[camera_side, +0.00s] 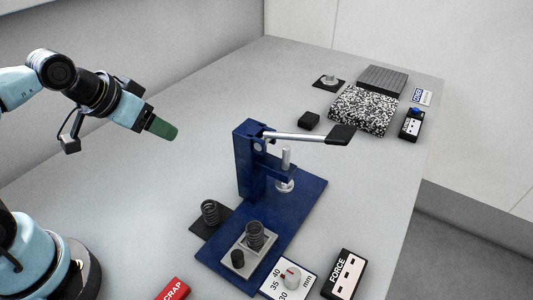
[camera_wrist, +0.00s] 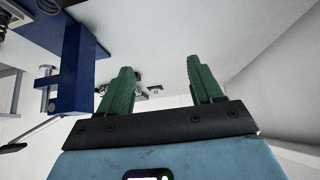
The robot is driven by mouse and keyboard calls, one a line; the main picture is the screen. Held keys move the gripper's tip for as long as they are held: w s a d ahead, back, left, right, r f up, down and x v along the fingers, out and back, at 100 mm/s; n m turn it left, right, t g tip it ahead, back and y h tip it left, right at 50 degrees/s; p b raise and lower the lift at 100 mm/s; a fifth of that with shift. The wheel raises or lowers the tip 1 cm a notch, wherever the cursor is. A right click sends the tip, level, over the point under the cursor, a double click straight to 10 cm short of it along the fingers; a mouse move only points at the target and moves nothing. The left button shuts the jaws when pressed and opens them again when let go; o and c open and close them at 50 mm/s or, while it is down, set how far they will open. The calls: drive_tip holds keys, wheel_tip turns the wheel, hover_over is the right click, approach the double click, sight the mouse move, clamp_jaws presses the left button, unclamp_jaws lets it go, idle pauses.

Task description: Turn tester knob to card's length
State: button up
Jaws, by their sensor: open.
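The spring tester (camera_side: 257,175) is a blue press with a long silver lever and black grip, standing on a blue base plate. Its knob (camera_side: 291,276) is pale with a red mark and sits on a white dial plate (camera_side: 271,289) marked 30, 35, 40 and mm. The exact pointer direction is too small to read. A small white and blue card (camera_side: 421,97) lies at the far right; its text is unreadable. My gripper (camera_side: 163,129) has green fingers and hangs high at the left, away from the tester. In the wrist view my gripper (camera_wrist: 160,82) is open and empty.
A black FORCE box (camera_side: 343,275) stands right of the dial. One coil spring (camera_side: 210,213) stands on a dark pad, another (camera_side: 255,235) on a grey block. A red SCRAP label (camera_side: 174,290) lies in front. A speckled block (camera_side: 363,110) lies at the back.

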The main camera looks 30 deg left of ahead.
wheel_tip(320, 180, up, 4)
drive_tip(key=shift+c, duration=0.8)
drive_tip(key=m+g, duration=0.7)
drive_tip(key=m, duration=0.2)
hover_over(293, 274)
wheel_tip(293, 274, down, 5)
wheel_tip(293, 274, down, 12)
drive_tip(key=shift+f, duration=0.2)
drive_tip(key=shift+c, duration=0.5)
clamp_jaws()
